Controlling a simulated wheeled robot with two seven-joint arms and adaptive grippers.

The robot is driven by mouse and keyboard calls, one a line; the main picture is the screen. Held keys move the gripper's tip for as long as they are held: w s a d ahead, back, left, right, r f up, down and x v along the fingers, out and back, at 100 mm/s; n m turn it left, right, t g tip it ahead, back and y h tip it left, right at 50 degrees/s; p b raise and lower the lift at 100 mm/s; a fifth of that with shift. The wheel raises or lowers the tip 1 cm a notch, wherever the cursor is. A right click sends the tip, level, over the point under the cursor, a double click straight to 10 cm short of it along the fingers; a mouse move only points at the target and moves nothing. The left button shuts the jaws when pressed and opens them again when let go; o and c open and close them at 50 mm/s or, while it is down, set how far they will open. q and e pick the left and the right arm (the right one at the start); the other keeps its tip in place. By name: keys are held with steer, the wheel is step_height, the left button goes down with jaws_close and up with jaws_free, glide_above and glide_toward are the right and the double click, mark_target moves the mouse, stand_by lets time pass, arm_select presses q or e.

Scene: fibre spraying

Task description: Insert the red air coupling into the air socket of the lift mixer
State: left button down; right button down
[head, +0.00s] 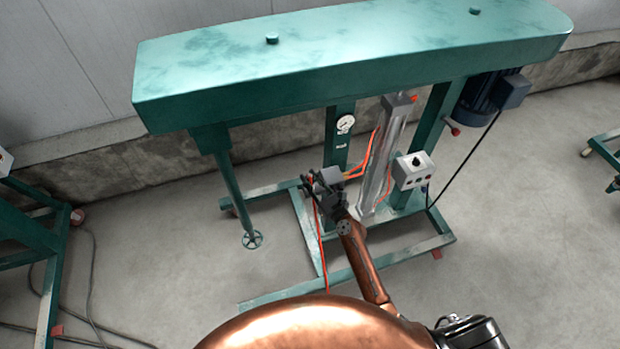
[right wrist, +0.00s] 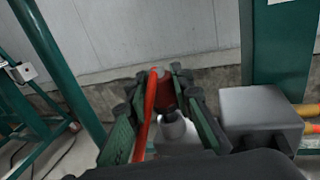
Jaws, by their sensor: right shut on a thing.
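The lift mixer is a green frame with a long green top beam (head: 350,55). My right gripper (head: 318,188) is at its front, beside a small grey block (head: 329,175). In the right wrist view my right gripper (right wrist: 160,98) is shut on the red air coupling (right wrist: 166,92), from which a red hose (right wrist: 145,125) runs back. A pale grey nozzle-like fitting (right wrist: 174,125) lies between the fingers; I cannot tell whether it belongs to the coupling or the socket. The grey block (right wrist: 260,115) is right of the fingers. The air socket is not clearly visible. My left gripper is not in view.
A grey control box (head: 413,170), a steel cylinder (head: 383,160) with orange hoses, and a gauge (head: 345,123) are near the gripper. The front floor is open.

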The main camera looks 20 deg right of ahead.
steer(key=shift+f+b, duration=0.55)
steer(key=shift+f, duration=0.2)
steer(key=c, duration=1.6)
jaws_free()
steer(key=v, duration=1.2)
steer(key=shift+r, duration=0.1)
